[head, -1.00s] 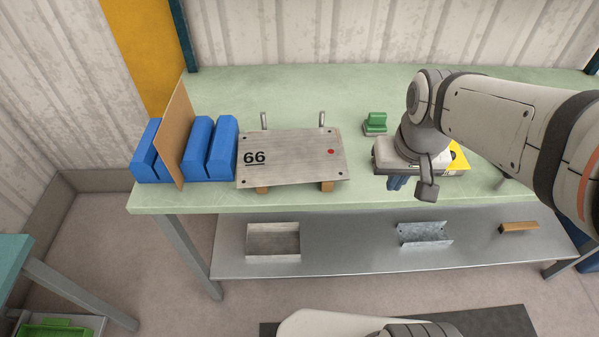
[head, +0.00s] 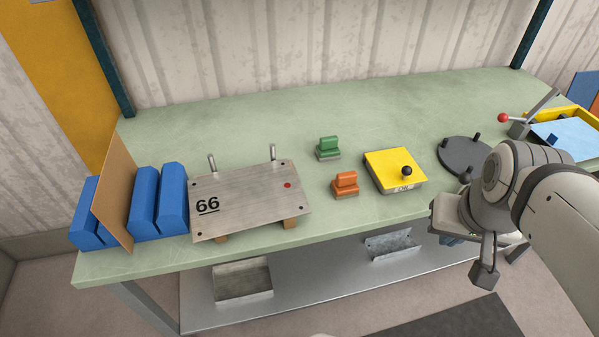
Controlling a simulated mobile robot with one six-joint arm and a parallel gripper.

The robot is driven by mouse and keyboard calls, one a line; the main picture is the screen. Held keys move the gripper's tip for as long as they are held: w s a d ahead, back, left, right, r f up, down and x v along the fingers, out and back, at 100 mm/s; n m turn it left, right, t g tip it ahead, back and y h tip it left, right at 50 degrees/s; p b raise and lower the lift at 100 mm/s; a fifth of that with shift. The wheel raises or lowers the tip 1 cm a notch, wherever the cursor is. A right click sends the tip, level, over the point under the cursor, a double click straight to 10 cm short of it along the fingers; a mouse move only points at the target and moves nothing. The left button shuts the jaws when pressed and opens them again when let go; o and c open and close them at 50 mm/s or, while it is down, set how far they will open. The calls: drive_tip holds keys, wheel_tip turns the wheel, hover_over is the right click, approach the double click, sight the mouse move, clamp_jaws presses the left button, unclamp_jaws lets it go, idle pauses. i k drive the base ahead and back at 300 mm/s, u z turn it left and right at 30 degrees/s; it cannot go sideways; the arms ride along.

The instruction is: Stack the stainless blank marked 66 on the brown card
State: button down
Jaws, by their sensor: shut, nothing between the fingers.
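The stainless blank marked 66 (head: 245,199) is a grey metal plate with a red dot and corner holes. It rests tilted on small wooden blocks (head: 290,223), with two upright metal pins (head: 273,152) at its back edge. The brown card (head: 117,186) stands upright on edge at the left, between blue blocks (head: 145,199). My gripper (head: 453,240) is at the right near the bench's front edge, well away from the blank and the card. It is shut and empty; its fingertips are mostly hidden behind its own body.
A red-knobbed lever (head: 503,118) is at the right. The lower shelf holds metal trays (head: 242,279).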

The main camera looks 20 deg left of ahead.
sight(238, 200)
drive_tip(key=z, duration=1.5)
drive_tip(key=k, duration=1.35)
drive_tip(key=u, duration=0.8)
